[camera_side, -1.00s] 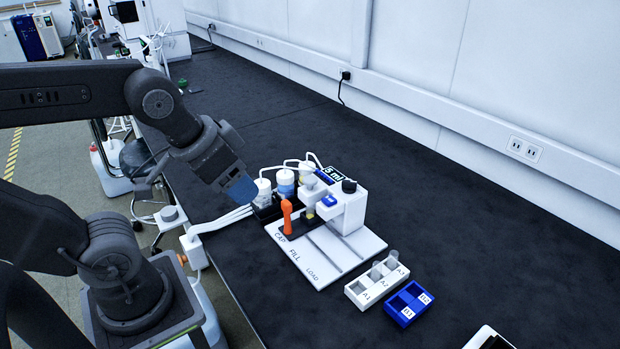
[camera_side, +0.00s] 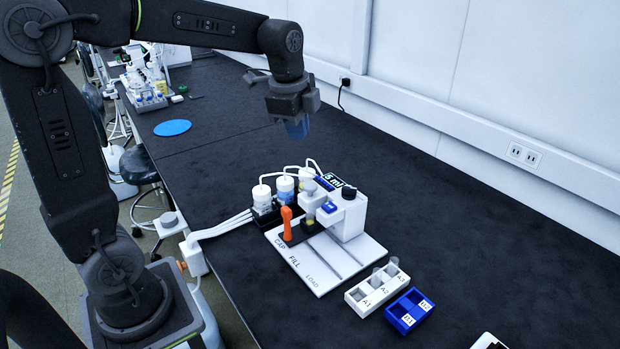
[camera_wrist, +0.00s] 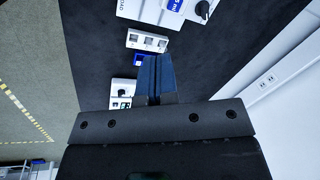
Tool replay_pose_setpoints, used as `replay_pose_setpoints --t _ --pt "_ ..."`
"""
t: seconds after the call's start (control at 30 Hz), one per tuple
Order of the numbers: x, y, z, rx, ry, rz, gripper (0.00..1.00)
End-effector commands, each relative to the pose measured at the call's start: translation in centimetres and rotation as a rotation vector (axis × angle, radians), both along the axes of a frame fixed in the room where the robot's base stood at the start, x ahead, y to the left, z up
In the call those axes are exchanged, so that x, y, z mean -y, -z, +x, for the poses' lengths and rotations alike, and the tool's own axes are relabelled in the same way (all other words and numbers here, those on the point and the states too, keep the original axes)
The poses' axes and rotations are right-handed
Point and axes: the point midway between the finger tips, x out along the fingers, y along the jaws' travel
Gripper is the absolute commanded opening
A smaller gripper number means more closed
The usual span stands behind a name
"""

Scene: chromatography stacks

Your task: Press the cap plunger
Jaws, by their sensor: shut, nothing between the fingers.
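The white station (camera_side: 325,268) stands on the dark bench, its base lettered CAP, FILL and LOAD. An upright orange handle (camera_side: 286,222) stands by the CAP lettering. A grey-white round knob (camera_side: 308,187) stands upright behind it, beside a white block (camera_side: 352,212) with a black knob on top. I cannot tell for sure which part is the cap plunger. My gripper (camera_side: 297,130), with blue fingers, hangs in the air above and behind the station, apart from it. Its fingers are together and empty in the wrist view (camera_wrist: 154,78). Part of the station (camera_wrist: 140,10) shows at that view's top edge.
A white rack (camera_side: 357,298) marked A1 to A3, with a vial at A3, and a blue rack (camera_side: 404,322) stand right of the station. Capped bottles (camera_side: 262,197) stand at its left. A blue disc (camera_side: 172,128) lies farther back. The bench along the wall is clear.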

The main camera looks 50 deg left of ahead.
Motion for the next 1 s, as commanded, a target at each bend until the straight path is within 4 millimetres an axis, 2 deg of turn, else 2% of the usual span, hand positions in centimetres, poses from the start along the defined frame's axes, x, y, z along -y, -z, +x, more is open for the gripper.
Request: replay_pose_setpoints --t 0.03,0.2,0.4,0.87,1.0 --pt "-1.1 0.7 1.5 -0.031 0.068 0.012 0.00" --pt "-4.1 2.8 5.0 -0.112 0.306 0.038 0.00" --pt "-6.3 4.6 7.2 -0.164 0.481 0.046 0.00" --pt "-6.8 5.2 7.6 -0.175 0.532 0.047 0.00" --pt "-6.8 5.9 7.6 -0.177 0.532 0.046 0.00"
